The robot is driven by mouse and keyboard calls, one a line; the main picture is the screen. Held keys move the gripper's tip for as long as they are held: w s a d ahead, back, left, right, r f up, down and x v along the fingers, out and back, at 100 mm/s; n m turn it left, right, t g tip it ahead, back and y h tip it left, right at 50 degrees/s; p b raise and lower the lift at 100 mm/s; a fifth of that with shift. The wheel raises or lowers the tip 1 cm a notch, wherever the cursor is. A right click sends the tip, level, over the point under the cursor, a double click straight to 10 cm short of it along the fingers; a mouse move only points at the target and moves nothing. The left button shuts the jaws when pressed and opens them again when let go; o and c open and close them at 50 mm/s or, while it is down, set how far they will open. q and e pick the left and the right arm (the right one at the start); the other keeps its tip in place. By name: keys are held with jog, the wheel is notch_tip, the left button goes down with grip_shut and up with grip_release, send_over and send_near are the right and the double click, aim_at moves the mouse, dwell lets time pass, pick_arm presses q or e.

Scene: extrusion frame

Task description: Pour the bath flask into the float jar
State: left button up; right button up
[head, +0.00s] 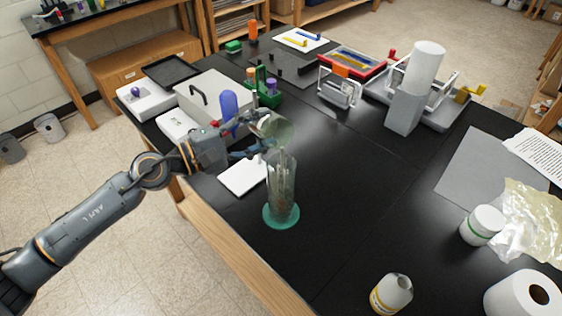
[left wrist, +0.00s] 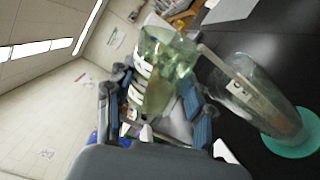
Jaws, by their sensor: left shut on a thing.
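My left gripper (head: 262,136) is shut on the bath flask (head: 277,129), a clear greenish glass vessel. The flask is tilted and held just above the mouth of the float jar (head: 283,185). The float jar is a tall clear cylinder standing upright on a round teal foot. Something thin and some brownish matter show inside it. In the left wrist view the flask (left wrist: 167,58) sits between the fingers (left wrist: 155,100), with the jar (left wrist: 258,98) to its right. I cannot tell whether liquid is flowing. My right gripper is not in view.
A white pad (head: 243,176) lies left of the jar, and a grey box (head: 212,100) stands behind the gripper. A yellow-labelled bottle (head: 391,293) and a white tub (head: 482,225) stand at front right. The black tabletop right of the jar is clear.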

pick_arm(q)
jog(key=shift+f+m+b, duration=0.35)
jog(key=shift+m+b, duration=0.55)
jog(key=shift+b, duration=0.55)
jog(key=shift+s+d+r+m+b, duration=0.2)
jog(key=shift+r+m+b, duration=0.25)
jog(key=shift+m, duration=0.45)
dwell(0.7)
jog(key=shift+f+b, duration=0.2)
jog(key=shift+b, duration=0.2)
